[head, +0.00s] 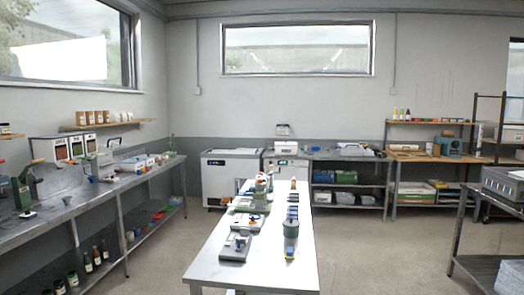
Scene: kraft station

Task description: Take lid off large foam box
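I cannot make out a large foam box for certain. A large white chest (230,180) with a closed lid (231,154) on top stands on the floor at the back wall, left of centre; whether it is foam is not clear at this distance. A smaller pale box (355,150) sits on the back bench, right of centre; its material is also too small to tell. Neither of my grippers is in view.
A white table (215,268) with several tools and small parts stands in front. A long bench (60,211) runs along the left wall. Shelving (405,186) lines the back right, and a grey bench stands at the right edge. Floor (375,250) right of the table is clear.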

